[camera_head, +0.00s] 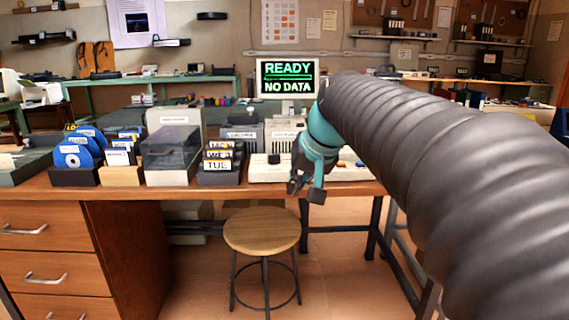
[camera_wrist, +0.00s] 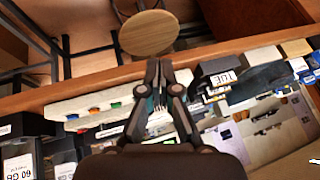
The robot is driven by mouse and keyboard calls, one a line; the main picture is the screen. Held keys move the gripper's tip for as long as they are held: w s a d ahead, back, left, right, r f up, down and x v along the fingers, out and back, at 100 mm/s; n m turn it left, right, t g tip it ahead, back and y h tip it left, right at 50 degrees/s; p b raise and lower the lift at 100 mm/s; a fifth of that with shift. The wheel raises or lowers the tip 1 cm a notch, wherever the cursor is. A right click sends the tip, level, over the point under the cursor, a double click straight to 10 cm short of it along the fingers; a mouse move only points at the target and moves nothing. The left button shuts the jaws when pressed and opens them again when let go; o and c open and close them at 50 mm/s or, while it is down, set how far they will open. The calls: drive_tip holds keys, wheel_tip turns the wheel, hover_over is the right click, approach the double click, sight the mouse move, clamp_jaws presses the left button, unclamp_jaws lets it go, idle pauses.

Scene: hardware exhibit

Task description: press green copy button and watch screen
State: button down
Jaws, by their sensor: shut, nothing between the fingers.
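The screen (camera_head: 287,78) stands at the back of the desk and shows "READY" above "NO DATA" in green letters. In the wrist view the panel (camera_wrist: 62,108) carries small coloured buttons, with a green button (camera_wrist: 116,105) just left of my gripper (camera_wrist: 158,66). My gripper is shut and empty, and it shows in the head view (camera_head: 306,191) in front of the panel. The green button is not visible in the head view. Button labels cannot be read.
Left of the panel stand a "TUE" card box (camera_head: 219,178), a grey-lidded case (camera_head: 171,155) and blue discs (camera_head: 73,155) in a holder. A round wooden stool (camera_head: 262,231) stands in front of the desk. Beige machines (camera_head: 281,135) stand behind the panel.

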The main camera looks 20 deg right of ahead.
drive_tip(key=w+d+r+m+t+y, duration=0.1)
drive_tip(key=w+d+r, duration=0.3)
drive_tip(key=w+d, duration=0.3)
drive_tip(key=w+d+r+t, duration=0.1)
drive_tip(key=w+d+r, duration=0.3)
drive_tip(key=w+d, duration=0.3)
drive_tip(key=w, duration=0.3)
drive_tip(key=shift+w+d+r+m+y, duration=0.15)
drive_tip(key=shift+w+d+m+y, duration=0.1)
drive_tip(key=shift+d+m+y, duration=0.15)
wheel_tip(320, 180, down, 9)
drive_tip(key=b, duration=0.6)
idle(0.5)
drive_tip(key=shift+f+b, duration=0.3)
drive_tip(key=shift+f, duration=0.05)
